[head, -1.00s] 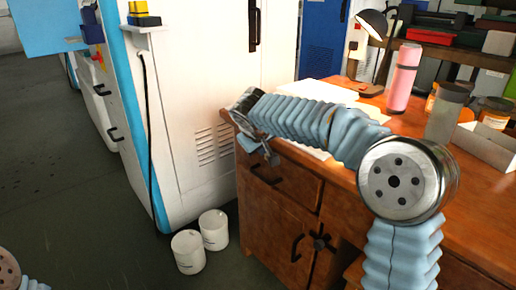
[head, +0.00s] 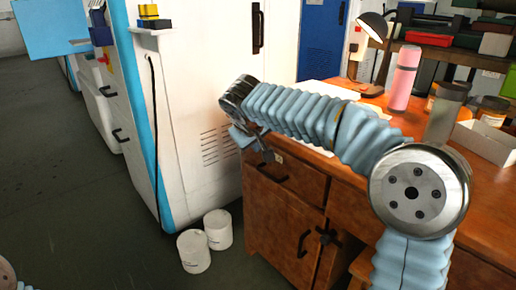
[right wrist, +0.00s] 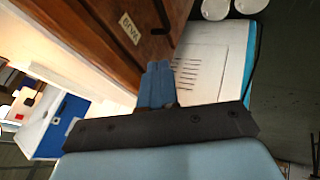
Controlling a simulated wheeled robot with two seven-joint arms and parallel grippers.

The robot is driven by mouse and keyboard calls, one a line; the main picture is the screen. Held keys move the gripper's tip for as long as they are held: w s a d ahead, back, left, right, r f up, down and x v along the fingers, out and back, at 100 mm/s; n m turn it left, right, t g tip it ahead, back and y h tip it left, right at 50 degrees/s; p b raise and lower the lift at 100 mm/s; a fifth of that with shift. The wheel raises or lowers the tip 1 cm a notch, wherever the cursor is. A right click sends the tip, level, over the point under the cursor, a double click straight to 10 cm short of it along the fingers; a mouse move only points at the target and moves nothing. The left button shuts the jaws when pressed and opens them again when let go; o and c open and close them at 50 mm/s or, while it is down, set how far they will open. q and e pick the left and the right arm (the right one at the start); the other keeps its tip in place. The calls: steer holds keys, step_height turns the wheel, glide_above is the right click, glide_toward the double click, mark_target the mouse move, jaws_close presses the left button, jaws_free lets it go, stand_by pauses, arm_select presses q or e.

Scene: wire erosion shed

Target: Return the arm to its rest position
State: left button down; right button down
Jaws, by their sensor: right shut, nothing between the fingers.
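My right arm comes in from the lower right of the head view, in pale blue ribbed sleeves. It reaches left past the front edge of the wooden workbench (head: 290,205). My right gripper (head: 265,150) hangs at its end, in front of the bench's upper drawer. In the right wrist view the gripper's blue fingers (right wrist: 157,82) are together with nothing between them. The drawer front with a small label shows just beyond them. Of my left arm only a sliver shows at the lower left corner of the head view; its gripper is out of sight.
A white cabinet (head: 205,90) with a blue edge stands left of the bench. Two white tubs (head: 194,252) sit on the floor before it. Floor at left is clear.

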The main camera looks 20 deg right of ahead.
steer(key=v, duration=0.5)
steer(key=s+a+f+g+y, duration=0.1)
steer(key=s+a+f+y, duration=0.15)
steer(key=f, duration=0.95)
steer(key=s+a+f+n+g+y+p, duration=0.15)
steer(key=a+f, duration=0.25)
steer(key=f, duration=0.7)
steer(key=s+a+f+g+y, duration=0.1)
steer(key=a+f+g+y, duration=0.15)
steer(key=f, duration=0.95)
steer(key=s+a+f+m+y, duration=0.1)
steer(key=s+f+m, duration=0.5)
steer(key=s+f, duration=1.1)
steer(key=s, duration=0.3)
steer(key=shift+g, duration=0.3)
steer(key=shift+a, duration=0.1)
